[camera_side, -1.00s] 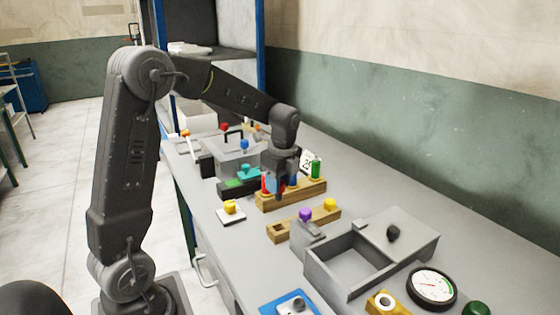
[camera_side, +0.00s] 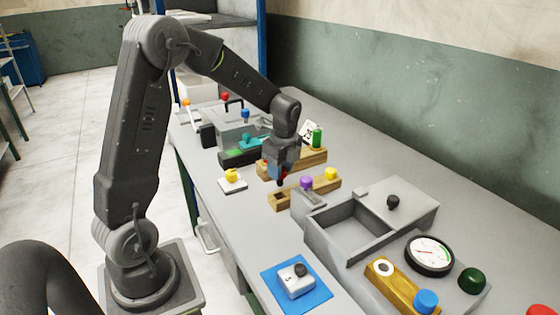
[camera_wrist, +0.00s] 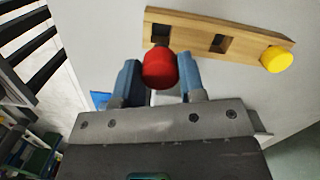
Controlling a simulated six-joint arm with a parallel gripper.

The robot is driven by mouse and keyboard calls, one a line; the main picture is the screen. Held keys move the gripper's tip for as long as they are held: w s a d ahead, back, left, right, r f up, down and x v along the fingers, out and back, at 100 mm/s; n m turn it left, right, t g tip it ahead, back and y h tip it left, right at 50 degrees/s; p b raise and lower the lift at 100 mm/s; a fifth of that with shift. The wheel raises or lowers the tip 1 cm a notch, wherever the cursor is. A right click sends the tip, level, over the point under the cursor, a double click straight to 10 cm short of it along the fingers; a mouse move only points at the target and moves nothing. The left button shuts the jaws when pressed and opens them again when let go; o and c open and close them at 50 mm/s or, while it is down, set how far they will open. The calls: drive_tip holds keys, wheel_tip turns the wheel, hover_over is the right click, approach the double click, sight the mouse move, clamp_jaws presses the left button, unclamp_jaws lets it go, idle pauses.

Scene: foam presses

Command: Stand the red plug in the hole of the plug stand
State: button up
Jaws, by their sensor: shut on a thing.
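My gripper (camera_wrist: 160,85) is shut on the red plug (camera_wrist: 160,68), seen from its round top between the blue-grey fingers in the wrist view. In the side view the gripper (camera_side: 281,178) is just above the left end of the wooden plug stand (camera_side: 322,190), with little of the red plug showing. In the wrist view the stand (camera_wrist: 190,34) has two empty square holes, and a yellow plug (camera_wrist: 277,59) sits at its right end. The left hole (camera_wrist: 161,33) is just beyond the red plug. The plug's lower end is hidden.
A grey block with a purple knob (camera_side: 306,183) and an open grey box (camera_side: 322,232) are close in front. A yellow-knobbed white block (camera_side: 231,181) is to the left.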

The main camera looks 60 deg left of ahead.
sight(281, 185)
drive_tip(key=shift+f, duration=1.35)
drive_tip(key=shift+f, duration=1.9)
drive_tip(key=o, duration=1)
drive_tip(key=shift+r, duration=0.1)
drive_tip(key=r, duration=0.4)
drive_tip(key=d+r, duration=0.1)
drive_tip(key=r, duration=0.7)
drive_tip(key=shift+w+d, duration=0.2)
drive_tip(key=shift+w, duration=0.1)
drive_tip(key=shift+d+r, duration=0.1)
drive_tip(key=shift+r, duration=0.65)
